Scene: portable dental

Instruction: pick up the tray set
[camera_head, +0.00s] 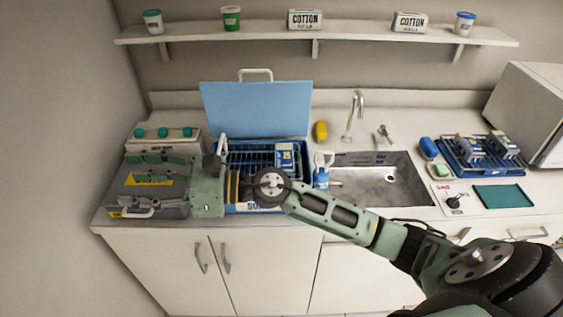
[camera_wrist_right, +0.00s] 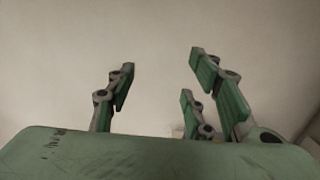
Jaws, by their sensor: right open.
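I cannot tell for sure which item is the tray set. An open blue box (camera_head: 240,208) with a raised lid (camera_head: 258,108) holds a dark rack and a blue-and-white pack (camera_head: 285,158). A blue rack-like tray (camera_head: 462,172) with blue-and-white packs stands on the counter right of the sink. My right gripper (camera_head: 135,168) is over the grey case at the left, its fingers pointing left. It is open, with nothing between its fingers (camera_wrist_right: 165,95) in the wrist view. My right arm hides part of the blue box. My left gripper is out of view.
The grey case (camera_head: 120,197) and a box with teal knobs (camera_head: 148,147) fill the left counter end by the wall. A blue-and-white bottle (camera_head: 321,177) stands beside the sink (camera_head: 385,185). A teal mat (camera_head: 503,196) lies at right. A shelf (camera_head: 330,37) runs above.

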